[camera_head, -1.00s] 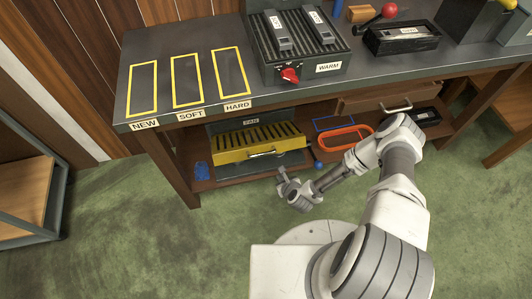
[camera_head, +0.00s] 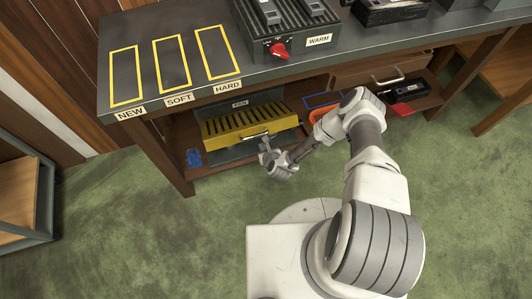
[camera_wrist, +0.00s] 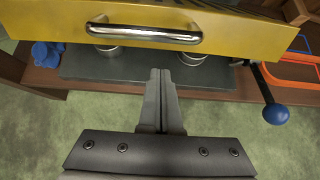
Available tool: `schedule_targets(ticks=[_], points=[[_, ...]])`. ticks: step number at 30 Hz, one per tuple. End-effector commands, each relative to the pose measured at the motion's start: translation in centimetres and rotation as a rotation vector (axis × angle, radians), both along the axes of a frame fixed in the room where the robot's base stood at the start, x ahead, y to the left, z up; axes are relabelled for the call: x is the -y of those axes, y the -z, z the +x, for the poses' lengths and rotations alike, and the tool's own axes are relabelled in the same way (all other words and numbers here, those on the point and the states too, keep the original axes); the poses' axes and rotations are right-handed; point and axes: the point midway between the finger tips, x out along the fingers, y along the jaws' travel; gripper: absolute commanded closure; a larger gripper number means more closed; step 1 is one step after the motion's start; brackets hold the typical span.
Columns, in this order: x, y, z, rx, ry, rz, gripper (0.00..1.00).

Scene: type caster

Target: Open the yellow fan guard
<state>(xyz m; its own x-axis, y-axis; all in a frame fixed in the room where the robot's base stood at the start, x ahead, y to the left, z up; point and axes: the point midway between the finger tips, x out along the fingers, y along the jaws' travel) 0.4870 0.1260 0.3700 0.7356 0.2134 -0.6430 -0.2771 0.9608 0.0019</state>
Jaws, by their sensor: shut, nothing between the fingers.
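The yellow fan guard (camera_head: 236,125) is a slotted box-like cover on the shelf under the bench, below a FAN label. Its yellow front (camera_wrist: 225,28) with a chrome bar handle (camera_wrist: 144,33) fills the top of the wrist view. The handle also shows in the head view (camera_head: 254,135). The guard is lowered over its dark base. My gripper (camera_wrist: 161,75) is shut and empty, its fingertips just below and in front of the handle, apart from it in the picture. In the head view my gripper (camera_head: 266,147) is at the guard's lower right front.
A lever with a blue ball (camera_wrist: 276,114) stands just right of the guard. An orange tray (camera_head: 322,113) and a blue outline (camera_head: 322,99) lie farther right on the shelf. Blue pieces (camera_head: 194,158) lie at left. The bench top (camera_head: 290,68) overhangs the shelf.

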Motion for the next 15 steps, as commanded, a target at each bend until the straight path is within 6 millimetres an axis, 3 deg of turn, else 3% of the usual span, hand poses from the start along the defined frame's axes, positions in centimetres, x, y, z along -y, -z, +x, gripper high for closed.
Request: schedule_targets(ticks=[1,6,15], points=[[0.0,-1.1,0.4,0.003,-0.001,-0.001,1.00],[-0.2,-2.5,0.8,0.002,-0.002,-0.002,1.00],[-0.2,-3.0,1.0,0.001,0.001,-0.002,1.00]])
